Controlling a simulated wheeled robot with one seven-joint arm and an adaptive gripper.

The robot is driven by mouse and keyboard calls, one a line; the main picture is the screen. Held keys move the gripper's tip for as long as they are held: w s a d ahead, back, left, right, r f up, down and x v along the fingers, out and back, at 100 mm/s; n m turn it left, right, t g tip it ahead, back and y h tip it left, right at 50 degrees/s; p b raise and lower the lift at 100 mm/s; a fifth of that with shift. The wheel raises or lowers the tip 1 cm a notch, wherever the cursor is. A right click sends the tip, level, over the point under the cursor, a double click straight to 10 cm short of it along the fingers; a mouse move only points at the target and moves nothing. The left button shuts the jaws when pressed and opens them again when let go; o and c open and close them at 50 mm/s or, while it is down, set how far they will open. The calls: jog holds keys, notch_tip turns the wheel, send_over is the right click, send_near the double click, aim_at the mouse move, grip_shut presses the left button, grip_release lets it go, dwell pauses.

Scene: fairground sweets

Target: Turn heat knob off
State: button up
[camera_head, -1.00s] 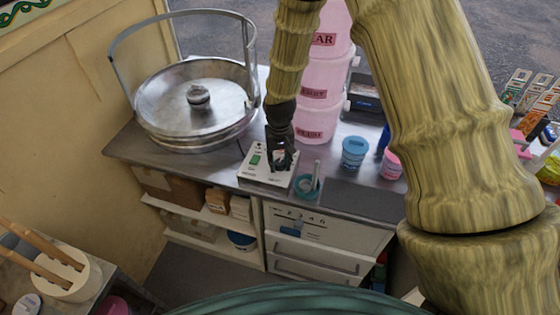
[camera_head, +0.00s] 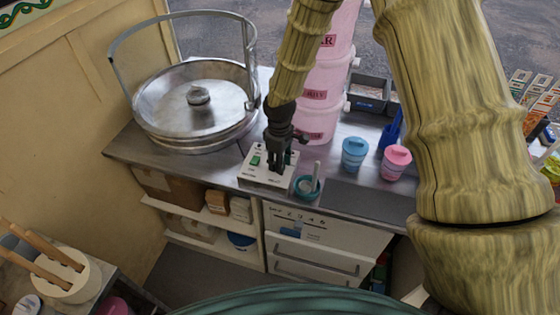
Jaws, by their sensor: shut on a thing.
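A white control box (camera_head: 264,177) with a green switch (camera_head: 256,161) sits on the metal counter, in front of the round metal pan. My dark gripper (camera_head: 279,164) points down over the right part of the box's top. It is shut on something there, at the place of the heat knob. The fingers hide the knob, so its shape and turn position cannot be seen. Small lettering on the box is too small to read.
A large metal pan (camera_head: 165,115) with a hoop stands at left. Stacked pink tubs (camera_head: 320,122) stand just behind my gripper. A teal mortar (camera_head: 306,187) with a pestle is close at right. Blue (camera_head: 354,153) and pink (camera_head: 395,162) cups stand farther right.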

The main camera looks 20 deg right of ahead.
jog(key=shift+n, duration=1.1)
jog(key=o, duration=1.1)
jog(key=shift+c, duration=0.2)
jog(key=shift+r, duration=0.15)
notch_tip(320, 180, up, 12)
